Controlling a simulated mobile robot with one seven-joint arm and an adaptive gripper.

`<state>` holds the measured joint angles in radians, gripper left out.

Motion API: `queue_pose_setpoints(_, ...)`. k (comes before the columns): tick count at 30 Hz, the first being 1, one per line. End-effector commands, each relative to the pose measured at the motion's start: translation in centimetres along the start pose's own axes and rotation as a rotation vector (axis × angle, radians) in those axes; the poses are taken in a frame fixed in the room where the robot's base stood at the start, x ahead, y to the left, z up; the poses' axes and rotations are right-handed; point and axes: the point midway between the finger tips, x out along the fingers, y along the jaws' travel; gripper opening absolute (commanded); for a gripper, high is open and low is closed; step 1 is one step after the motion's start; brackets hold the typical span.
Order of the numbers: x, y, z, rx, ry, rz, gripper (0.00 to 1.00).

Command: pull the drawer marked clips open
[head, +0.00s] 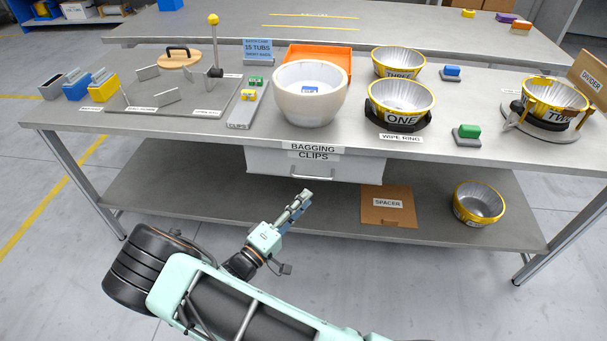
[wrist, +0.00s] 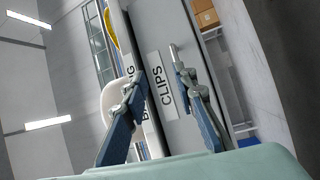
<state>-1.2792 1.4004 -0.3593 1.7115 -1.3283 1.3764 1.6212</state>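The drawer marked CLIPS (head: 260,161) is a light grey box hung under the front edge of the workbench. It looks shut. A thin bar handle (head: 312,176) runs along the lower part of its front. In the wrist view the drawer appears turned on its side, with the CLIPS label (wrist: 161,86) between my fingers and the handle (wrist: 174,54) beside the right finger. My gripper (head: 304,195) is in front of and just below the drawer, near the handle. In the wrist view my gripper (wrist: 158,95) has its fingers spread wide with nothing between them. I cannot tell whether a finger touches the handle.
A BAGGING label (head: 313,147) sits on the bench edge above the drawer. A white bowl (head: 310,95) stands on the bench above it. The floor before the bench is clear.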

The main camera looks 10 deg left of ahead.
Motion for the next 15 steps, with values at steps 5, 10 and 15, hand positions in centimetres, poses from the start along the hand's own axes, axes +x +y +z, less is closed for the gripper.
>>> queue_pose_setpoints(5, -1.5, -2.6, -1.0, -0.070, 0.142, 0.012, 0.26)
queue_pose_setpoints(10, -0.4, -2.8, -1.4, -0.076, 0.157, 0.012, 0.26)
queue_pose_setpoints(15, 2.7, -2.8, -1.8, -0.075, 0.153, 0.013, 0.26)
